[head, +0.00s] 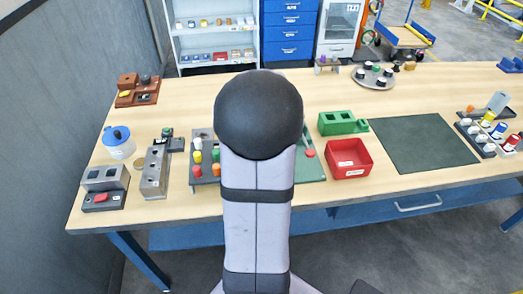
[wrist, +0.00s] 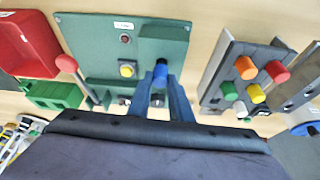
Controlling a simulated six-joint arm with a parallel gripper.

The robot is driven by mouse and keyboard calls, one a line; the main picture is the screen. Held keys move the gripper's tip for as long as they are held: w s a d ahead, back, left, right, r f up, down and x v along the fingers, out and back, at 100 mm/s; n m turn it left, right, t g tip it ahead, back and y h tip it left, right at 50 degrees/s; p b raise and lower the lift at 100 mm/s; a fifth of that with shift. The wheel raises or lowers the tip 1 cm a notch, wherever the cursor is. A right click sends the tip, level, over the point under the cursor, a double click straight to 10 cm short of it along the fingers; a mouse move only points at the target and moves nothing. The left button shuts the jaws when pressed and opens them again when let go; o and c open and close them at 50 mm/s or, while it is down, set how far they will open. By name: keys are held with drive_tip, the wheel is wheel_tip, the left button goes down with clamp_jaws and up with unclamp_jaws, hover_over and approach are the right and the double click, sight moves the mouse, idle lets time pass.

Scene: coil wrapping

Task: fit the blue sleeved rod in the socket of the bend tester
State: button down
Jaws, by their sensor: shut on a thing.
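In the wrist view my gripper (wrist: 160,88) is shut on the blue sleeved rod (wrist: 161,69), whose blue end shows between the fingertips. The green panel with a red-knobbed lever, a yellow button and a raised green block looks like the bend tester (wrist: 90,38). The rod's end appears over the lower edge of that block. The socket cannot be made out, and I cannot tell whether the rod touches the tester. In the head view my arm hides the gripper, the rod and most of the tester (head: 316,174).
A rack (wrist: 228,75) of coloured capped pegs stands to the right of the gripper in the wrist view. A red bin (head: 348,160) and a green block (head: 338,125) stand beside the tester. A dark green mat (head: 420,143) lies bare further right.

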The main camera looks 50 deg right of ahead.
drive_tip(key=shift+f, duration=0.35)
drive_tip(key=c, duration=1.5)
unclamp_jaws()
drive_tip(key=shift+c, duration=0.2)
drive_tip(key=b+v, duration=0.2)
drive_tip(key=v, duration=0.5)
drive_tip(key=shift+r, duration=0.15)
drive_tip(key=shift+a, duration=0.1)
